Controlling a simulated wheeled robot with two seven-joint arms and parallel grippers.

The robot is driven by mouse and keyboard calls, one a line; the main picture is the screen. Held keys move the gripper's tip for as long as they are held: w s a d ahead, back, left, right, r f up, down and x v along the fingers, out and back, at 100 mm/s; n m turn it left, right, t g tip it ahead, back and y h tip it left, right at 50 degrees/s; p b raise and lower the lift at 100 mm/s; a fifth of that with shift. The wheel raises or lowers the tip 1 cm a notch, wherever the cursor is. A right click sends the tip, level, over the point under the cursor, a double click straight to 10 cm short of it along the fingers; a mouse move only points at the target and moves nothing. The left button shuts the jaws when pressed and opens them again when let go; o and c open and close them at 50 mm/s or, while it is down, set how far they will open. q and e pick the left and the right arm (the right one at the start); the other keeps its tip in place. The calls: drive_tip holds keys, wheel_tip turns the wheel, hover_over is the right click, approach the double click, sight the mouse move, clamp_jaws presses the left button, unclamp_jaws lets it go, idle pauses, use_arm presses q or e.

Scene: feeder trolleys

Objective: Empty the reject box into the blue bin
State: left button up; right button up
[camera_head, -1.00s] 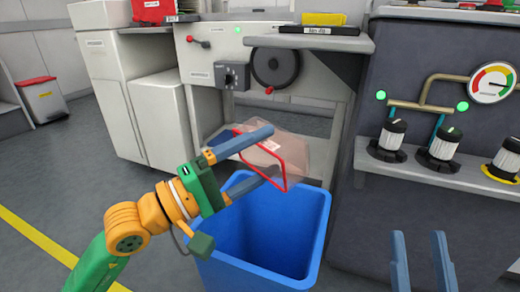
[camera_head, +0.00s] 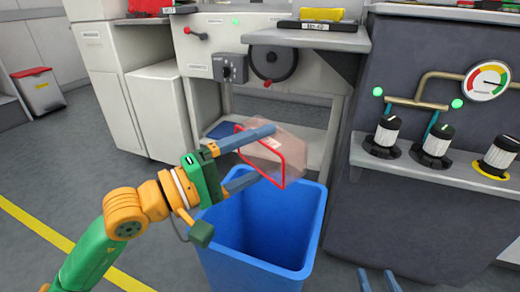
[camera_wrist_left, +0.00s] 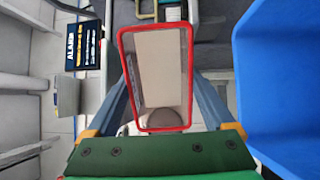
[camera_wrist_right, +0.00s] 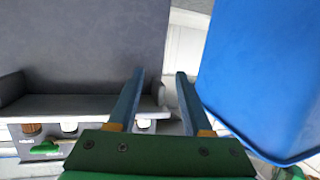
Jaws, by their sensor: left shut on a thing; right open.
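The reject box (camera_head: 297,148) is clear and pinkish with a red rim. My left gripper (camera_head: 264,152) is shut on it, one finger on each side near the rim. The box is tipped on its side above the back part of the blue bin (camera_head: 228,240), its rim facing back toward my left gripper. In the left wrist view the red rim (camera_wrist_left: 124,80) frames the opening; a dark round shape shows low inside, and I cannot tell if it is in the box or behind it. My right gripper (camera_wrist_right: 160,73) is open and empty, low at the front in the head view (camera_head: 378,279).
A grey machine with a handwheel (camera_head: 272,62) stands behind the bin. A dark cabinet with a gauge (camera_head: 487,80) and a ledge of knobs (camera_head: 437,139) is on the right. A small red-lidded bin (camera_head: 38,92) stands far left. The floor at left is clear.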

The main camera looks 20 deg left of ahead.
use_arm(q)
drive_tip(key=shift+r+p, duration=0.1)
drive_tip(key=shift+p, duration=0.3)
drive_tip(key=shift+w+g+y+p, duration=0.1)
drive_tip(key=shift+g+y+p, duration=0.2)
drive_tip(key=shift+g+p, duration=0.1)
use_arm(e)
drive_tip(key=s+d+f+g+h, duration=0.1)
drive_tip(key=s+d+f+g, duration=0.1)
drive_tip(key=s+f+g, duration=0.5)
wheel_tip(320, 180, down, 3)
drive_tip(key=shift+s+d+f+m+h, duration=0.1)
drive_tip(key=shift+s+d+m+h, duration=0.05)
drive_tip(key=shift+d+m+h, duration=0.2)
